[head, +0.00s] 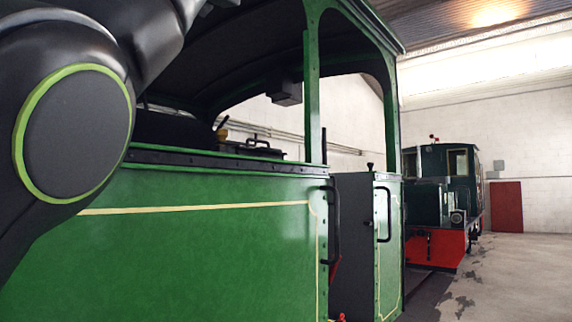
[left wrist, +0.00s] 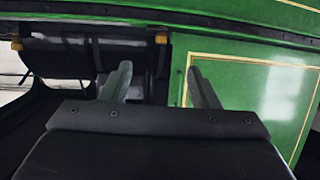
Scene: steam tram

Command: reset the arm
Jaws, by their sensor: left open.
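My left arm fills the left side of the head view, close to the camera and in front of the green tram. Its gripper is outside that view. In the left wrist view my left gripper (left wrist: 162,82) is open, with its two fingers apart and nothing between them. Beyond the fingers are the green tram's side panel with a cream line and a dark part with yellow-orange ends. Whether the fingers touch the tram cannot be told. My right gripper is in neither view.
The green steam tram (head: 200,245) stands very close on the left and centre, with an open cab and a grey door panel (head: 352,240). A dark green locomotive with a red front (head: 436,248) stands behind. A red door (head: 506,207) is in the far wall. The concrete floor (head: 520,280) at right is clear.

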